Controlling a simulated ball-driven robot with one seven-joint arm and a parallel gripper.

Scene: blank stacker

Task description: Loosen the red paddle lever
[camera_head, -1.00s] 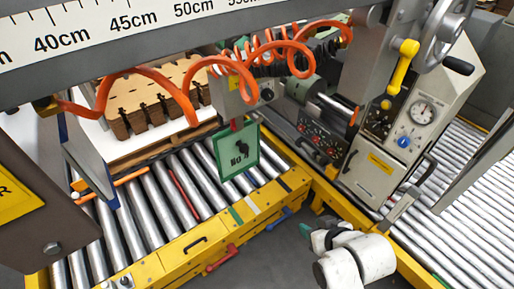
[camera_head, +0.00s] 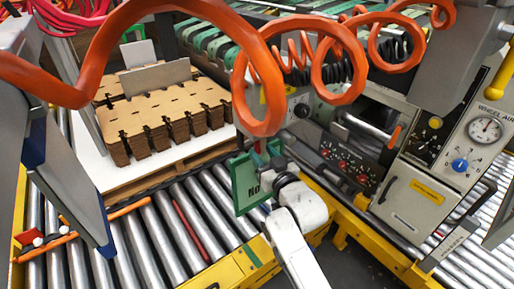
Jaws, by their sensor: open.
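My gripper (camera_head: 277,164) is at the end of my white arm, in the middle of the view, right beside a green sign (camera_head: 243,186) with a dark figure. It is open, and its fingers are small and hard to make out. A small red part (camera_head: 257,160) shows at the top of the sign, close to my gripper; I cannot tell whether they touch. I cannot tell for sure whether this part is the red paddle lever. A red bar (camera_head: 190,224) also lies between the conveyor rollers.
Orange coiled hoses (camera_head: 262,85) hang across the upper middle, above my gripper. Stacked cardboard pieces (camera_head: 165,115) stand on a pallet behind the rollers (camera_head: 160,235). A grey control box (camera_head: 402,198) with a gauge stands at right. A yellow frame (camera_head: 225,270) edges the rollers.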

